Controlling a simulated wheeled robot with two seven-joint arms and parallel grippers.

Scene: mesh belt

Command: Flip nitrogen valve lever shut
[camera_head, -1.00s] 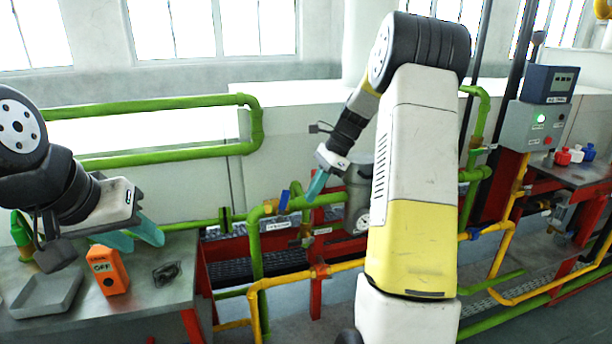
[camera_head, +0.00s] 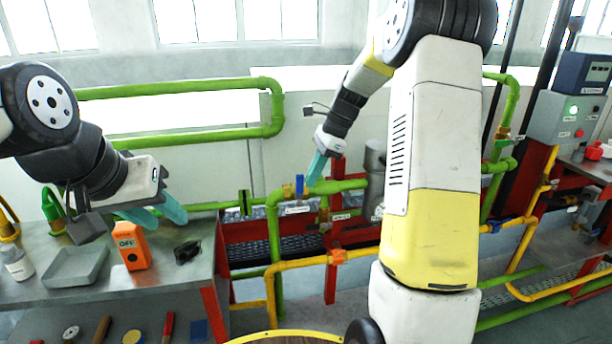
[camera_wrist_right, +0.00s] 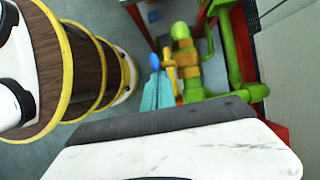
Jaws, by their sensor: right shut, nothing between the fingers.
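The blue valve lever (camera_head: 299,184) stands upright on the green pipe in the middle of the head view, beside an orange valve body (camera_head: 288,190). My right gripper (camera_head: 315,172) is shut and empty. Its teal fingertips are just right of the lever; I cannot tell if they touch it. In the right wrist view the teal fingers (camera_wrist_right: 158,92) lie close to the blue lever (camera_wrist_right: 152,62) and the yellow-orange valve (camera_wrist_right: 170,64). My left gripper (camera_head: 158,214) is open and empty above the grey bench, far from the lever.
The grey bench (camera_head: 100,292) carries an orange OFF box (camera_head: 131,246), a grey tray (camera_head: 75,266) and a bottle (camera_head: 17,262). Green pipes (camera_head: 272,245) and a yellow pipe (camera_head: 300,263) run below the valve. A control box (camera_head: 563,118) stands at right.

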